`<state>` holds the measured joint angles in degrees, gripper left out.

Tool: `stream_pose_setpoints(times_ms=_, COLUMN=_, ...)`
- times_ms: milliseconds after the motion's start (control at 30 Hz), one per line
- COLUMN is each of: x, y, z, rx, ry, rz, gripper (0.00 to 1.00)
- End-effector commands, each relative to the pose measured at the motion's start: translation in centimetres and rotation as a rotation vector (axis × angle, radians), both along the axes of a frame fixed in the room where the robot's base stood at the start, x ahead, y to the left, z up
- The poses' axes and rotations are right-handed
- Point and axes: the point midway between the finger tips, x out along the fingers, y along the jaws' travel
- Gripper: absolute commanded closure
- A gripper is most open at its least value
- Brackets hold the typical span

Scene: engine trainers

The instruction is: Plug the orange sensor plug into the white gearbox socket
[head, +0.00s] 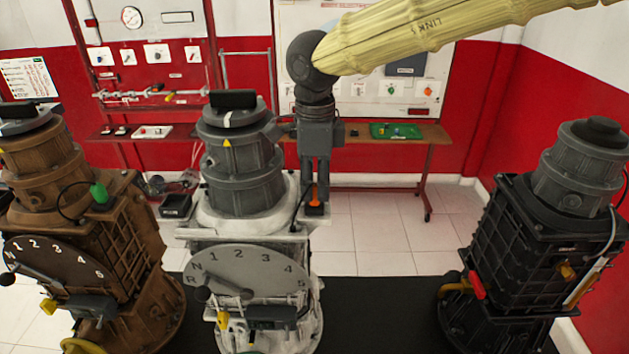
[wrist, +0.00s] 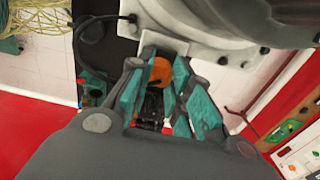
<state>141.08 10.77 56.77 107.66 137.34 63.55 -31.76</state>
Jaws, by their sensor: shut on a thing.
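The white gearbox (head: 210,215) with a grey top and a numbered dial stands in the middle of the head view. My gripper (head: 315,183) points down beside its right side and is shut on the orange sensor plug (head: 314,194). In the wrist view the plug (wrist: 161,72) sits between the teal finger pads (wrist: 155,85). A black block (head: 315,210), probably the socket, is right below the plug. I cannot tell whether the plug is seated in it. A thin black cable (head: 299,205) runs beside the plug.
A brown gearbox (head: 125,235) with a green plug (head: 99,193) stands at left. A black gearbox (head: 510,230) with a red plug (head: 477,285) stands at right. A wall bench (head: 425,133) is behind. Free floor shows between the white and black gearboxes.

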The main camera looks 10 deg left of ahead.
Motion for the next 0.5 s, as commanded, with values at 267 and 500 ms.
stream_pose_setpoints(times_ms=267, x=0.0, y=0.0, z=-0.43, rx=0.0, ry=0.0, rz=0.001, gripper=0.98)
stream_pose_setpoints(times_ms=500, x=0.01, y=0.0, z=-0.44, rx=0.0, ry=0.0, rz=0.0, gripper=0.55)
